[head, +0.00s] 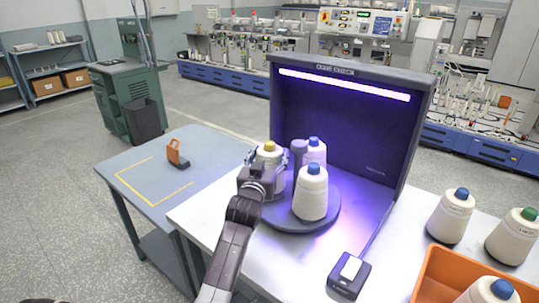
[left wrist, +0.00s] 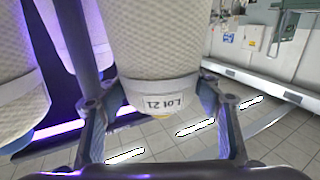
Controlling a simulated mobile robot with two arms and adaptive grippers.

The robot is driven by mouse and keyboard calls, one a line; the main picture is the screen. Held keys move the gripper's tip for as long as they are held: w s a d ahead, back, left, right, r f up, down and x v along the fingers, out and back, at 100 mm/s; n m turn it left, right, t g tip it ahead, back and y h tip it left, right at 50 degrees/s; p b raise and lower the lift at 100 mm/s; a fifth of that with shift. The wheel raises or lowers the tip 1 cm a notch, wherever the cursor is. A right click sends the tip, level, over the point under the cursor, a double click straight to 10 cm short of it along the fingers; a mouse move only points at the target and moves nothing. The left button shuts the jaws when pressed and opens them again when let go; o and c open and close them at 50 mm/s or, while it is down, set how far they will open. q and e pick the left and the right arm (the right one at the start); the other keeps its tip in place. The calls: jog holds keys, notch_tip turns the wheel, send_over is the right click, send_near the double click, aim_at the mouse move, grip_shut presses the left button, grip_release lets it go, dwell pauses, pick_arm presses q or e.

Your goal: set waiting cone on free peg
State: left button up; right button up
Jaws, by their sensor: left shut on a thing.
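My left gripper (head: 267,168) is shut around a cream cone with a yellow tip (head: 269,150), at the left of the dark round turntable (head: 285,223). In the left wrist view the held cone (left wrist: 158,50) sits between both fingers (left wrist: 160,120), with a "Lot 21" label facing the camera. Whether its base touches anything is hidden. A blue-tipped cone (head: 310,193) stands at the turntable's front, and another blue-tipped cone (head: 315,150) stands behind it. A grey post (head: 298,149) rises between the held cone and the rear one. My right gripper is not in view.
A dark lit booth (head: 345,130) backs the turntable. Right of it stand a blue-tipped cone (head: 450,216), a green-tipped cone (head: 512,236) and an orange bin (head: 430,280) with a cone (head: 488,292). A small black device (head: 349,275) lies in front. The left table (head: 150,180) is mostly clear.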

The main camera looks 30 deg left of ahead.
pick_arm(q)
jog(key=shift+f+b, duration=0.55)
jog(key=shift+f, duration=0.25)
jog(key=o, duration=2)
jog(key=shift+f, duration=0.1)
jog(key=v, duration=1.2)
